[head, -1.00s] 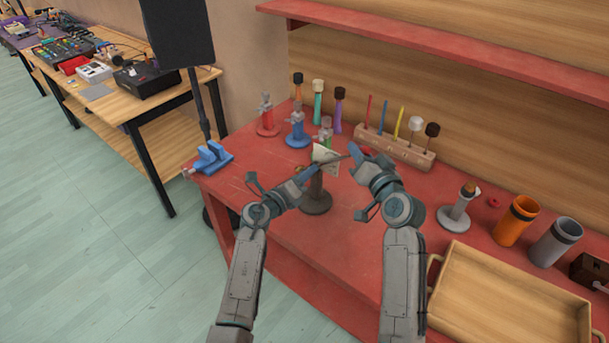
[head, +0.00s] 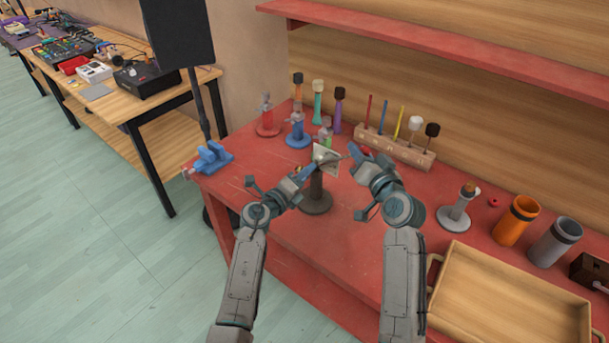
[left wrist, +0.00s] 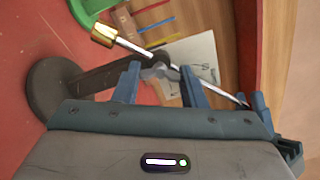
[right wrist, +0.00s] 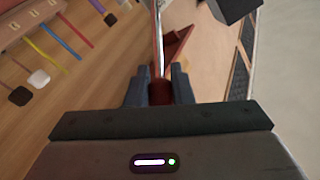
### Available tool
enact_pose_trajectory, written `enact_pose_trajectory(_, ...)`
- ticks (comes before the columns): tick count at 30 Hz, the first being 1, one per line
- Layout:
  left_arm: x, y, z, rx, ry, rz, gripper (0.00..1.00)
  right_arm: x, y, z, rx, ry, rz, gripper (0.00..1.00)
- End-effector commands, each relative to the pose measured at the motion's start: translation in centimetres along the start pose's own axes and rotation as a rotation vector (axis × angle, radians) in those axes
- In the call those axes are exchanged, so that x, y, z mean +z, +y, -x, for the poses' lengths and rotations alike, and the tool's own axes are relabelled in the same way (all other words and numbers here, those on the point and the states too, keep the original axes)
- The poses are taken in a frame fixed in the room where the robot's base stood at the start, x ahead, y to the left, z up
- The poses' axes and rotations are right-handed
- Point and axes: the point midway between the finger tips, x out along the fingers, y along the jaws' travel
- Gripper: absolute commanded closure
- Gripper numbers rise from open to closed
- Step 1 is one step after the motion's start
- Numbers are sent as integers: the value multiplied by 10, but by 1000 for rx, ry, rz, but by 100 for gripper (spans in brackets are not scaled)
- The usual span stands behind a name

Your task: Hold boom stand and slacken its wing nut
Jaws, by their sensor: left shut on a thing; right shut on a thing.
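The boom stand has a round dark base with a short post (head: 317,187) and stands on the red bench. In the left wrist view its base (left wrist: 48,98) shows, and a thin silver boom with a brass weight (left wrist: 103,34) crosses the post's top. My left gripper (head: 308,172) is shut on the grey wing nut (left wrist: 160,73) at the post's top; the fingers partly hide it. My right gripper (head: 356,157) is shut on the dark red end (right wrist: 160,92) of the boom (right wrist: 158,40), right of the post. A pale card (head: 329,157) stands behind the joint.
Blue and red clamp-like stands (head: 298,135) and several mallets are behind. A wooden rack (head: 395,148) holds sticks at the back. A grey stand (head: 457,212), orange cup (head: 515,222), grey cup (head: 556,243) and wooden tray (head: 440,325) are at right. A blue vise (head: 212,157) is at left.

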Motion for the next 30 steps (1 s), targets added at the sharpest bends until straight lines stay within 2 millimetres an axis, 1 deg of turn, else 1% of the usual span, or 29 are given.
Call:
enact_pose_trajectory(1,0,1,0,2,1,-1,85,-1,0,0,0,2,1,100)
enact_pose_trajectory(2,0,1,0,2,1,-1,56,-1,0,0,0,2,1,100)
enact_pose_trajectory(4,0,1,0,2,1,-1,43,-1,0,0,0,2,1,100)
enact_pose_trajectory(5,0,1,0,2,0,-1,40,-1,0,0,0,2,1,100)
enact_pose_trajectory(13,0,0,1,1,0,-1,40,-1,0,0,0,2,1,100)
enact_pose_trajectory(17,0,2,11,2,-1,-1,40,-1,0,0,0,1,1,100)
enact_pose_trajectory(20,-1,2,28,3,0,-3,40,0,0,0,0,1,1,100)
enact_pose_trajectory(27,0,2,80,3,0,-4,40,0,0,0,0,1,0,100)
enact_pose_trajectory(30,-1,2,98,3,1,-2,40,0,0,0,0,1,0,100)
